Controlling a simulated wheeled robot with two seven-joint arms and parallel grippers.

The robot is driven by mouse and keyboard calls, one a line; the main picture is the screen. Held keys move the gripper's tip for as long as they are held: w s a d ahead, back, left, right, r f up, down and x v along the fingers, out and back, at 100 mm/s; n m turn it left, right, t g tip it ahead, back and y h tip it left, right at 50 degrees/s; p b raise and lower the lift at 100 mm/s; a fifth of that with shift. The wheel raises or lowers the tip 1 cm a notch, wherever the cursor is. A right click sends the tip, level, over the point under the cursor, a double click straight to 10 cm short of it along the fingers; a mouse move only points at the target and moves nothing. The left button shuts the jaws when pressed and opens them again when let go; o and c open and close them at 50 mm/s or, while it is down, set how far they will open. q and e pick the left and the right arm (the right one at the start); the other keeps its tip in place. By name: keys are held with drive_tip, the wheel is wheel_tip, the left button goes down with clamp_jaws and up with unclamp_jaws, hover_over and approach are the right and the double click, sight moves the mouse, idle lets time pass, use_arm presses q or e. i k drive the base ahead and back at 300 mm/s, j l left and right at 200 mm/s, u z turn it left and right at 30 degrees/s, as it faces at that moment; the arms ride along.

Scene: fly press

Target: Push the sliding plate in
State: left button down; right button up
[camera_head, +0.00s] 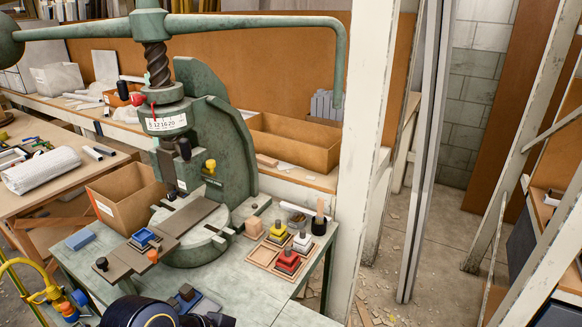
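The green fly press (222,135) stands on the bench, with its screw and long handle at the top. The sliding plate (190,219) is a long, flat grey-brown bar on the press's round base. My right gripper is out of view.
A wooden tray (262,255) with yellow, white and red pieces lies right of the press. A cardboard box (122,198) stands behind left. The bench's front right is clear.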

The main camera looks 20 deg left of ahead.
sight(126, 259)
drive_tip(key=u, duration=2.05)
drive_tip(key=i+j+z, duration=0.15)
drive_tip(key=j+z, duration=0.15)
drive_tip(key=i+j+z, duration=0.1)
drive_tip(key=j+z, duration=0.55)
drive_tip(key=j, duration=0.2)
drive_tip(key=i, duration=0.05)
